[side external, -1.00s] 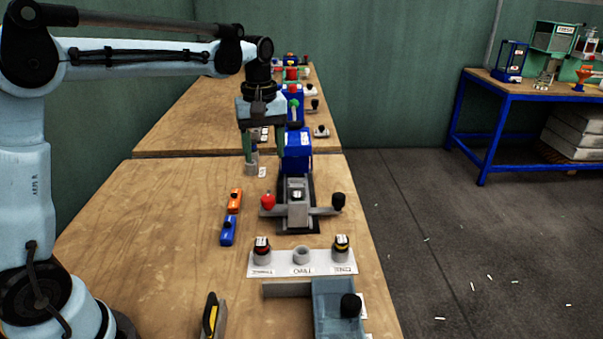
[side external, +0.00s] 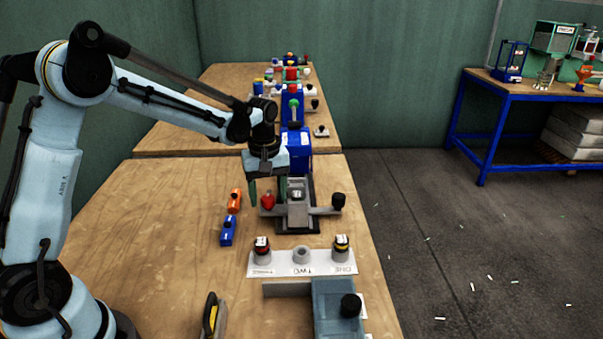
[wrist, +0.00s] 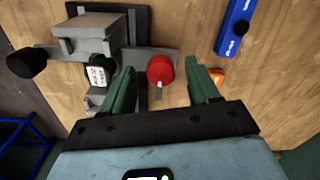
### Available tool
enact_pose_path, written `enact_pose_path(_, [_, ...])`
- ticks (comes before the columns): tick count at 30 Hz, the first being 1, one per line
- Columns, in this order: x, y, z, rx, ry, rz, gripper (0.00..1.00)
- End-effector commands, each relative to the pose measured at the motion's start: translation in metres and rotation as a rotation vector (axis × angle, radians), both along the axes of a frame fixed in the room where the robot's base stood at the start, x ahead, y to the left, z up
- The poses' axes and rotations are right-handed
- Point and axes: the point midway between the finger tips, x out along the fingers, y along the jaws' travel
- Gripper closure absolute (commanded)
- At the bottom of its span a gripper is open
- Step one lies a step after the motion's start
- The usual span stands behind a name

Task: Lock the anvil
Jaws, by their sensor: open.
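A blue press (side external: 298,142) stands on the wooden table with a grey anvil assembly (side external: 297,212) in front. A red knob (side external: 267,201) is at the left end of its crossbar, and a black knob (side external: 338,200) at the right end. In the wrist view the red knob (wrist: 160,69) shows between my green fingers, and the black knob (wrist: 27,63) is at far left. My gripper (side external: 268,190) is open above the red knob, its fingers on either side of it in view. It holds nothing. Whether the fingers are down around the knob, I cannot tell.
An orange block (side external: 234,200) and a blue block (side external: 228,231) lie left of the press. A white labelled strip (side external: 320,268) with several round holders lies in front. A blue-grey tray (side external: 330,315) and a yellow-black tool (side external: 210,315) are nearer.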

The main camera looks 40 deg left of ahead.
Motion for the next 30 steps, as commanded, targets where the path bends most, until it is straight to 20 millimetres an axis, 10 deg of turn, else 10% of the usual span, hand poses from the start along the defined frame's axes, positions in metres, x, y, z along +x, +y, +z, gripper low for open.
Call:
enact_pose_path(11, [0.0000, 0.0000, -0.0054, 0.000, 0.000, 0.000, 0.40])
enact_pose_path(22, [-0.0001, 0.0000, -0.0051, 0.000, 0.000, 0.000, 0.96])
enact_pose_path(30, [-0.0002, 0.0000, -0.0049, 0.000, 0.000, -0.030, 0.96])
